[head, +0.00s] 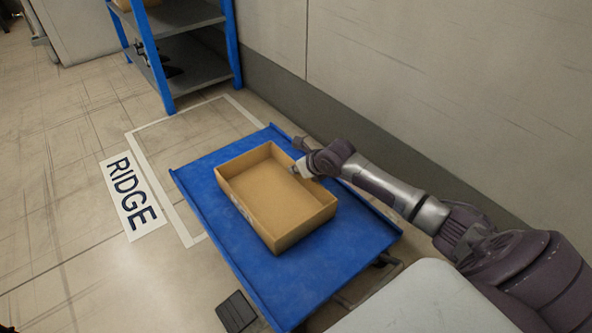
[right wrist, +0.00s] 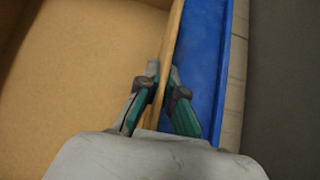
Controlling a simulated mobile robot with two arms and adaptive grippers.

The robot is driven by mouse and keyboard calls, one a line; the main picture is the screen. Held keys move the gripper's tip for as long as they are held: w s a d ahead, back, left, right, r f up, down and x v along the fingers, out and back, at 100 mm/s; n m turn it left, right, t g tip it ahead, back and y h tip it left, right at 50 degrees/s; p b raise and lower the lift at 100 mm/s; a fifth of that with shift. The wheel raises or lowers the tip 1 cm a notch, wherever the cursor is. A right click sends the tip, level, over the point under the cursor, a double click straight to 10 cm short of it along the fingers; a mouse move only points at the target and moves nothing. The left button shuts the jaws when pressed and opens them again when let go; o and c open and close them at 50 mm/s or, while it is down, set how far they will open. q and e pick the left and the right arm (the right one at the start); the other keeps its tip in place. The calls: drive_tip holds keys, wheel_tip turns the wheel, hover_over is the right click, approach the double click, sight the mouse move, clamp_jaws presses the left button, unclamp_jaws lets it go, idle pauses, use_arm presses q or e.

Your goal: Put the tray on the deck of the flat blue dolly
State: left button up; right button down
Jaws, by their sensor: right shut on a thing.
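The tray (head: 240,205) is a shallow, open, empty tan box. In the head view it lies over the blue deck of the flat dolly (head: 190,180), within the deck's edges. I cannot tell for sure whether its underside touches the deck. My right gripper (head: 300,169) is at the tray's right wall. In the right wrist view the tray's wall (right wrist: 172,50) runs between the two fingers of the right gripper (right wrist: 160,95), which are shut on it. The blue deck (right wrist: 205,60) shows just beyond that wall. My left gripper is not in view.
A blue-framed shelf unit (head: 160,60) stands behind the dolly. A floor sign reading RIDGE (head: 133,195) lies to the left, beside a white outlined floor area (head: 175,135). A grey wall (head: 420,70) runs along the right. Floor on the left is clear.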

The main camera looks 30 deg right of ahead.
drive_tip(key=c, duration=1.7)
unclamp_jaws()
drive_tip(key=shift+f, duration=0.1)
drive_tip(key=o, duration=0.4)
